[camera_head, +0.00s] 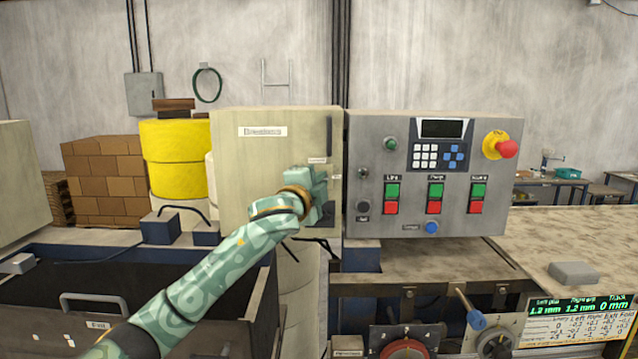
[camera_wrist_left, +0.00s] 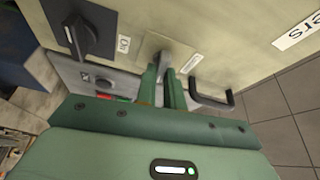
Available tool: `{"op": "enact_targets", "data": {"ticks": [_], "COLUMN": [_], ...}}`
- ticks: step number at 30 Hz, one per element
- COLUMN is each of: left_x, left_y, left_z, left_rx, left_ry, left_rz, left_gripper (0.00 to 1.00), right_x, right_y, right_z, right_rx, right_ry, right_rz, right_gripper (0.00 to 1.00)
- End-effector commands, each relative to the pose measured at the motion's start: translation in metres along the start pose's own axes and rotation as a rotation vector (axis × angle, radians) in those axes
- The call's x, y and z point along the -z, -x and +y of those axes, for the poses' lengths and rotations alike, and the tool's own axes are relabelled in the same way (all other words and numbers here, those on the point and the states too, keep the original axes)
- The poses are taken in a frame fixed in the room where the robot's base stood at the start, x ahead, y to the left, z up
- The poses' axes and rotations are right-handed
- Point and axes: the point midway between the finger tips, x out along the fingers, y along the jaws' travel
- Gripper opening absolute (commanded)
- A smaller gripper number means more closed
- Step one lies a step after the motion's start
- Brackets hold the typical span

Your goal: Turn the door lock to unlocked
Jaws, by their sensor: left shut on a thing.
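The beige cabinet door (camera_head: 262,165) stands upright left of the grey control panel. My left arm reaches up to its right side, and my left gripper (camera_head: 322,182) is at the door face, covering the lock in the head view. In the left wrist view my left gripper (camera_wrist_left: 165,72) has its two green fingers close together around the small grey door lock (camera_wrist_left: 158,46), shut on it. Which way the lock is turned is hard to tell. A black door handle (camera_head: 329,137) is above the gripper and also shows in the left wrist view (camera_wrist_left: 212,101). My right gripper is not in view.
A black rotary knob (camera_wrist_left: 82,36) with a small label sits near the lock in the left wrist view. The control panel (camera_head: 400,222) with coloured buttons and a red emergency stop (camera_head: 507,149) is close on the right. An open dark drawer (camera_head: 75,318) is below left.

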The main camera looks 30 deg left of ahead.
Motion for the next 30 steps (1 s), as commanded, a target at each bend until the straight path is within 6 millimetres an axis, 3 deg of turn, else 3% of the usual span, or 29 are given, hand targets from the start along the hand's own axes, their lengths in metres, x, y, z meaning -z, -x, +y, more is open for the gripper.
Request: {"op": "enact_targets", "data": {"ticks": [9,27,28,30], "left_x": [-0.0012,-0.001,-0.001,-0.0009], "left_y": [-0.0002,-0.0003,-0.0003,-0.0002], "left_z": [-0.0018,-0.0017,-0.0017,-0.0017], "left_rx": [-0.052,-0.066,-0.066,-0.066], "left_ry": [-0.132,-0.166,-0.166,-0.165], "left_rz": [-0.003,-0.003,-0.003,-0.003], "left_gripper": [0.0,0.0,0.15,0.32], "right_x": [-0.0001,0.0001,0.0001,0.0], "right_y": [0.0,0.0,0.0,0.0], "right_z": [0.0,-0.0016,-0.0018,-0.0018], "right_rx": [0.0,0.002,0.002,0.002], "right_ry": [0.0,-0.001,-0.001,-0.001], "right_rz": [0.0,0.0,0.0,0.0], "right_gripper": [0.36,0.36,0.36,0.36]}}
